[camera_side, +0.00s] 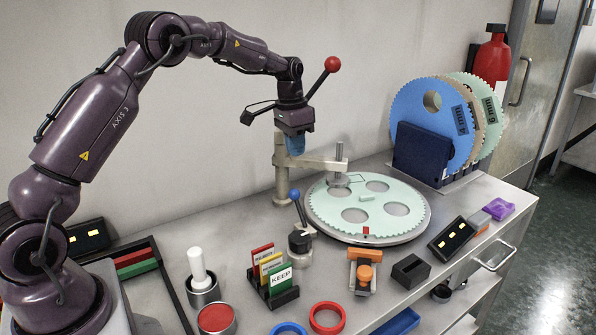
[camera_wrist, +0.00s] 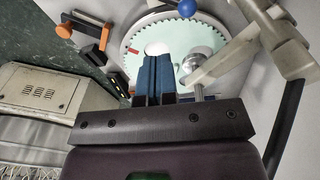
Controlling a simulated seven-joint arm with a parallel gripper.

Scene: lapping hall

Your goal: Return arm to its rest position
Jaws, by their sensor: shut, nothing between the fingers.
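My gripper (camera_side: 295,145) hangs from the raised arm, fingers pointing down, in the air near the post of the lapping machine. Its blue fingers are together with nothing between them. They also show closed in the wrist view (camera_wrist: 155,75). Below and to the right of it lies the round lapping plate with a pale green toothed disc (camera_side: 342,206) on it. The disc also shows beyond the fingertips in the wrist view (camera_wrist: 192,33). No rest stand or mark for the arm can be made out.
A grey post with a side arm (camera_side: 281,170) stands close by my gripper. A blue-ball lever (camera_side: 295,194), card holder (camera_side: 283,296), orange clamp (camera_side: 364,270) and red tape ring (camera_side: 327,318) fill the front. A rack of large discs (camera_side: 421,153) stands at the back right.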

